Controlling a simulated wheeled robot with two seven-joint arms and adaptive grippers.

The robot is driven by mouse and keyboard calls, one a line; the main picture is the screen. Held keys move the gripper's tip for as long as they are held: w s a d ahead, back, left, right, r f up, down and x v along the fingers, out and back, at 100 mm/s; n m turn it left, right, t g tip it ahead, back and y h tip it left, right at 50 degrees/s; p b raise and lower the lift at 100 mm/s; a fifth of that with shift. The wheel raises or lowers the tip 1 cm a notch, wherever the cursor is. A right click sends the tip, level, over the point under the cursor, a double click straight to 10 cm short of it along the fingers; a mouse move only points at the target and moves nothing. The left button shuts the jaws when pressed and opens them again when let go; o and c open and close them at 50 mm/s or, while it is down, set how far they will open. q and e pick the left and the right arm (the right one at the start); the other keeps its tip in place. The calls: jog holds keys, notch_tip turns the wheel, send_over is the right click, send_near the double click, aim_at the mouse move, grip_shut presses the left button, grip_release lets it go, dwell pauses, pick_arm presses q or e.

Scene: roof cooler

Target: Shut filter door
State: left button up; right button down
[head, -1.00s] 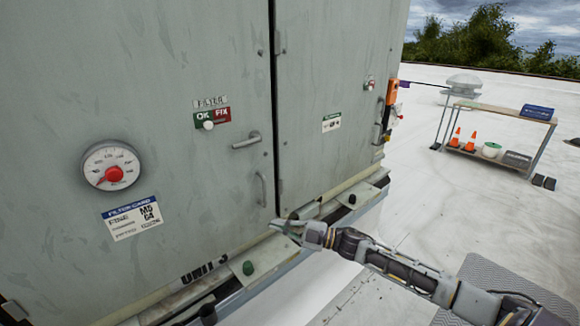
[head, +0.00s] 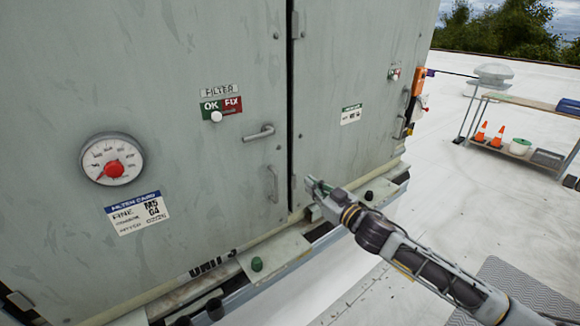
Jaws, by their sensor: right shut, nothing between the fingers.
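The grey-green filter door (head: 200,165) fills the left of the head view, its right edge along a thin dark seam. It looks about flush with the neighbouring panel; I cannot tell if it is fully shut. It carries a lever handle (head: 259,133), roughly level, and a vertical pull handle (head: 273,184). A FILTER OK/FIX indicator (head: 221,106) sits left of the lever. My right gripper (head: 314,187) is shut and empty, just right of the seam, in front of the neighbouring panel's lower edge. Contact is unclear.
A round gauge (head: 112,160) and a filter card (head: 137,212) are on the door. The neighbouring panel (head: 350,80) stands to the right. A base rail (head: 330,232) runs below. A bench (head: 515,150) with cones stands far right; the white roof between is clear.

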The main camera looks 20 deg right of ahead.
jog(key=shift+w+d+f+m+h, duration=0.15)
jog(key=shift+d+f+m+h, duration=0.15)
jog(key=shift+m, duration=0.6)
jog(key=shift+r, duration=0.1)
jog(key=shift+w, duration=0.25)
jog(key=p, duration=0.4)
send_near(283, 163)
jog(key=shift+x, duration=3.6)
jog(key=shift+r, duration=0.1)
